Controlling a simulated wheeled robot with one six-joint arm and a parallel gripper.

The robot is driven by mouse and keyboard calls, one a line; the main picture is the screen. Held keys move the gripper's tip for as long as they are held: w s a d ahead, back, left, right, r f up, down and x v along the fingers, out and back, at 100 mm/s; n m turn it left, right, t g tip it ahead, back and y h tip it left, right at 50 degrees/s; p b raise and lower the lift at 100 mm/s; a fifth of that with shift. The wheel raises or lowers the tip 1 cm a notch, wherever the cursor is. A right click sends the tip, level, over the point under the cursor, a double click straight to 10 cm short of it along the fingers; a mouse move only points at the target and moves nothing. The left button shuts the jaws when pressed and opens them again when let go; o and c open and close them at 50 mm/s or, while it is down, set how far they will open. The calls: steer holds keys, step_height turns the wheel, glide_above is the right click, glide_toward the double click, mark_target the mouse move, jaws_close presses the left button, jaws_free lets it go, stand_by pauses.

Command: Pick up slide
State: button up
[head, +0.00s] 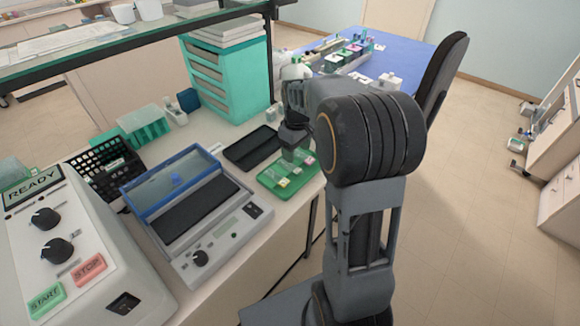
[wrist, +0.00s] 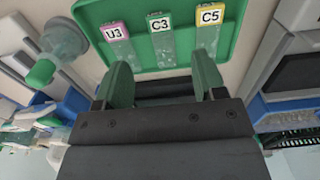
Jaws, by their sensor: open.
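In the wrist view a green tray (wrist: 82,13) holds three glass slides in a row. The slide U3 (wrist: 121,49) has a pink label and lies at the left. The slide C5 (wrist: 207,40) has a yellow label and lies at the right. My gripper (wrist: 160,80) is open, with its two green fingers apart and nothing visible between them. In the head view my gripper (head: 290,148) is over the far side of the green tray (head: 268,179), and my arm hides part of it.
A black tray (head: 251,148) lies left of the green tray. A device with a blue lid (head: 172,182) and a control box marked READY (head: 80,240) stand further left. A teal drawer unit (head: 232,75) stands behind. A bottle (wrist: 62,42) shows at the left in the wrist view.

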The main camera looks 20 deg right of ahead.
mark_target(295, 169)
steer(key=shift+a+f, duration=0.1)
steer(key=shift+f, duration=3.4)
steer(key=c, duration=1)
steer(key=shift+r, duration=0.1)
